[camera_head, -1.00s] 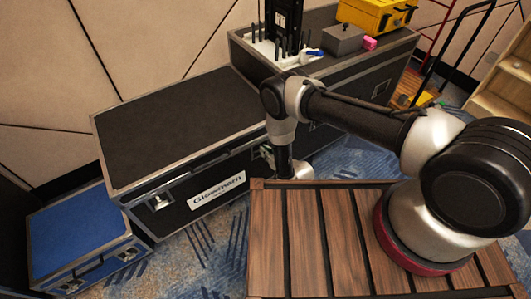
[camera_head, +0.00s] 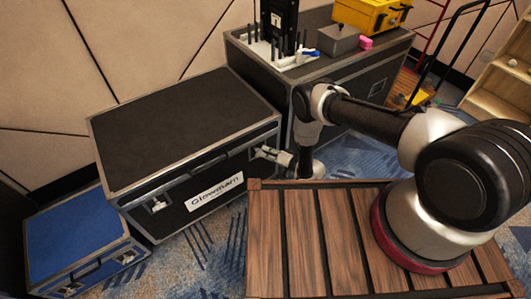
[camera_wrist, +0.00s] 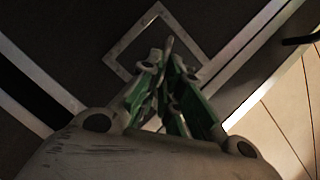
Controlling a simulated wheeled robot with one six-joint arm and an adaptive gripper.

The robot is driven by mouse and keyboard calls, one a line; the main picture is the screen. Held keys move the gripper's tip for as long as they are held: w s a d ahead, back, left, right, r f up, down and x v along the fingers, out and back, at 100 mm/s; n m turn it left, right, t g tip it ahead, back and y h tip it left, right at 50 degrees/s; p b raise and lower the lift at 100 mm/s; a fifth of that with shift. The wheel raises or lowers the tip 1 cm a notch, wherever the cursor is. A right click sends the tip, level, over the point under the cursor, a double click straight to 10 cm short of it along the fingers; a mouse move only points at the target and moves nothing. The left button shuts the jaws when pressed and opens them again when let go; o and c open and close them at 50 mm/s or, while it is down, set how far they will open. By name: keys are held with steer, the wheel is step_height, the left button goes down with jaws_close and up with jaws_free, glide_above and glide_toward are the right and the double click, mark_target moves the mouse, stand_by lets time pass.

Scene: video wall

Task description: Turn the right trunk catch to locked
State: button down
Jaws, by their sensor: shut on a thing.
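The black trunk (camera_head: 185,125) with metal edges and a white name label stands left of centre in the head view. Its left catch (camera_head: 158,204) shows on the front face. My gripper (camera_head: 262,152) is at the right end of that front face and mostly covers the right catch. In the wrist view my gripper (camera_wrist: 166,62) has its green-sided fingers closed on the small grey handle of the right catch (camera_wrist: 169,42). The catch's square metal plate (camera_wrist: 130,32) frames the fingertips and looks diamond-shaped there. The fingers hide most of the handle, so I cannot tell its exact turn.
A blue case (camera_head: 75,225) stands left of the trunk. A taller black case (camera_head: 345,85) behind right carries a yellow box (camera_head: 368,14), a grey box (camera_head: 338,40) and a pink block (camera_head: 366,42). A slatted wooden surface (camera_head: 305,235) is in front.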

steer(key=m+y, duration=0.1)
steer(key=m, duration=0.1)
steer(key=f+m+y, duration=0.1)
steer(key=m, duration=0.2)
steer(key=shift+w+d+t, duration=0.1)
steer(key=shift+d+t, duration=0.05)
steer(key=shift+t, duration=0.25)
stand_by(0.4)
steer(key=c, duration=1.6)
jaws_free()
steer(key=shift+f, duration=0.1)
steer(key=v, duration=1.2)
steer(key=shift+f, duration=0.1)
